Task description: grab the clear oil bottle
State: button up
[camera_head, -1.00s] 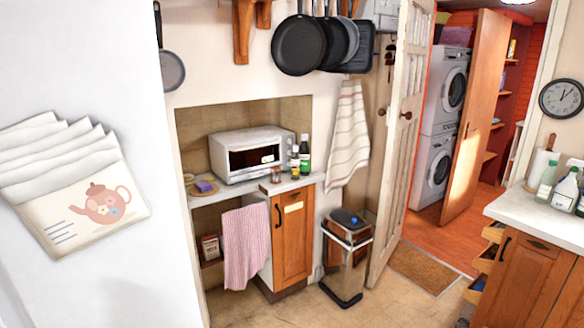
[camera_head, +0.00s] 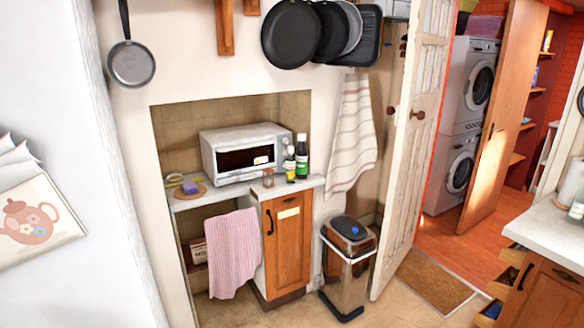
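Several small containers stand at the right end of the alcove counter, next to the microwave. A small jar (camera_head: 268,178) stands in front of the microwave. They are too small to tell which, if any, is the clear oil bottle. My gripper is out of view.
A white microwave (camera_head: 243,153) fills most of the counter (camera_head: 213,200). A pink towel (camera_head: 231,252) hangs below it. A bin (camera_head: 348,262) stands right of the wooden cabinet (camera_head: 287,240). The floor in front is partly clear. Another counter (camera_head: 550,232) is at right.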

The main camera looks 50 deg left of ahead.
aim_at(291, 159)
jog(key=u, duration=0.1)
jog(key=i, duration=1.25)
jog(key=u, duration=0.85)
jog(key=k, duration=0.2)
jog(key=u, duration=2.65)
